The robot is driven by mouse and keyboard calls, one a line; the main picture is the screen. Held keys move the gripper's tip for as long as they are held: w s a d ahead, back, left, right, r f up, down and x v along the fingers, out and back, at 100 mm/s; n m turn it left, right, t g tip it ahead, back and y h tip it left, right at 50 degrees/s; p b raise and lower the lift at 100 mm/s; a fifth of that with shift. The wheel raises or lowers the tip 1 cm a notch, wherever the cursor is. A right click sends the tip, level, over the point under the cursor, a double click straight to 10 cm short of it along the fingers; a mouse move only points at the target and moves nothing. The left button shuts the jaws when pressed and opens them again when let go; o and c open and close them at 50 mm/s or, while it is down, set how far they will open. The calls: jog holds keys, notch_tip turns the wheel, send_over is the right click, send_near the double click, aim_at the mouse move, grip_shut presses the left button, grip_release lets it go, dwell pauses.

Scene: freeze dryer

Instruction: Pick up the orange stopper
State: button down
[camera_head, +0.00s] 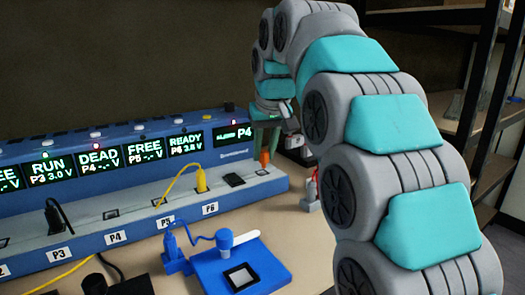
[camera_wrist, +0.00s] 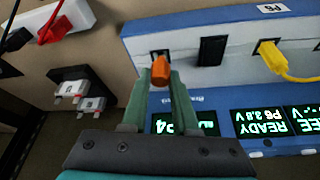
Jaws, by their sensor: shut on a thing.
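The orange stopper (camera_wrist: 160,70) is between the fingertips of my gripper (camera_wrist: 163,80) in the wrist view, and the gripper is shut on it. In the head view the stopper (camera_head: 264,158) shows as a small orange shape below my gripper (camera_head: 265,145), at the right end of the blue and grey bench unit (camera_head: 130,228). A dark socket opening (camera_wrist: 160,54) in the unit's light face lies just beyond the stopper. I cannot tell whether the stopper still touches the unit.
A yellow plug (camera_wrist: 268,50) with its cable and a black block (camera_wrist: 212,50) sit on the unit near the stopper. Lit displays (camera_head: 97,157) line its back panel. A power strip (camera_wrist: 55,20) with red and black leads lies beside it. A blue tray (camera_head: 215,275) stands in front.

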jog(key=s+d+b, duration=0.1)
jog(key=s+d, duration=0.1)
jog(key=s, duration=0.5)
jog(key=s+d+r, duration=0.1)
jog(key=s+d, duration=0.1)
jog(key=s, duration=0.4)
jog(key=shift+s+d+r+b, duration=0.2)
jog(key=shift+s+d+b, duration=0.1)
jog(key=shift+s+b, duration=0.05)
